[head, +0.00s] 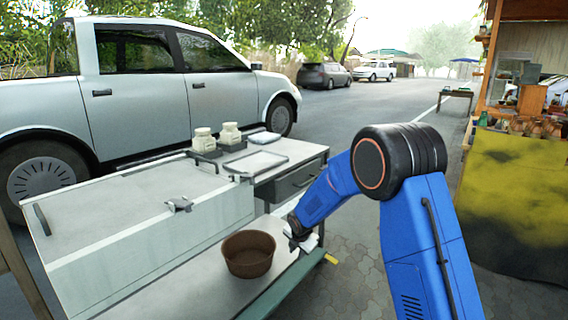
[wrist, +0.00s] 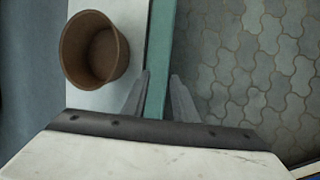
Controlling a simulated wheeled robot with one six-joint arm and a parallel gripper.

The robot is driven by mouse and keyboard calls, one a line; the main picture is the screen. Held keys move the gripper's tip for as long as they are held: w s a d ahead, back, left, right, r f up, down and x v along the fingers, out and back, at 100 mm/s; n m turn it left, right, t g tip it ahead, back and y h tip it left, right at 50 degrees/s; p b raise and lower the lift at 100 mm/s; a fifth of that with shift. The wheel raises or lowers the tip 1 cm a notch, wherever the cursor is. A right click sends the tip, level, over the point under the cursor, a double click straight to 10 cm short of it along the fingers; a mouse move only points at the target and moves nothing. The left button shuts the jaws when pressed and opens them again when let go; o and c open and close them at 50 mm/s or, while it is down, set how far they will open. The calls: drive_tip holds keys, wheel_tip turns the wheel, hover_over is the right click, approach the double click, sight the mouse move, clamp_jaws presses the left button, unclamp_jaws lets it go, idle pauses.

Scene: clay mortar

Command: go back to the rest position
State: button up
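The brown clay mortar (head: 249,254) stands upright on the lower shelf (head: 180,287) of the cart and looks empty. It also shows in the wrist view (wrist: 94,48), left of my gripper and apart from it. My gripper (wrist: 159,84) is open, with a gap between its two fingers and nothing in it. Through the gap I see the green edge of the cart (wrist: 160,45). In the head view my gripper is partly hidden by my blue arm, near the shelf's right end beside the mortar.
The cart's top (head: 125,205) carries two white jars (head: 204,140) in a dark tray and a flat tray (head: 255,163). A pickup truck (head: 140,85) stands behind. A yellow-and-black stall counter (head: 515,190) is at the right. Paved ground (wrist: 240,70) is clear beside the cart.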

drive_tip(key=s+d+r+m+h, duration=0.1)
drive_tip(key=s+d+r+m, duration=0.65)
drive_tip(key=s+r, duration=0.35)
drive_tip(key=s+d+r+m, duration=0.6)
drive_tip(key=s+d+r, duration=0.3)
drive_tip(key=s+r, duration=0.2)
drive_tip(key=s+d+m, duration=0.2)
drive_tip(key=s+m, duration=0.2)
drive_tip(key=s, duration=0.6)
drive_tip(key=s+d+r+m, duration=0.1)
drive_tip(key=s+d+m, duration=0.2)
drive_tip(key=s, duration=0.7)
drive_tip(key=s+d+r+m, duration=0.1)
drive_tip(key=s+d+m, duration=0.1)
drive_tip(key=s+m, duration=0.5)
drive_tip(key=s, duration=0.4)
drive_tip(key=shift+d, duration=0.2)
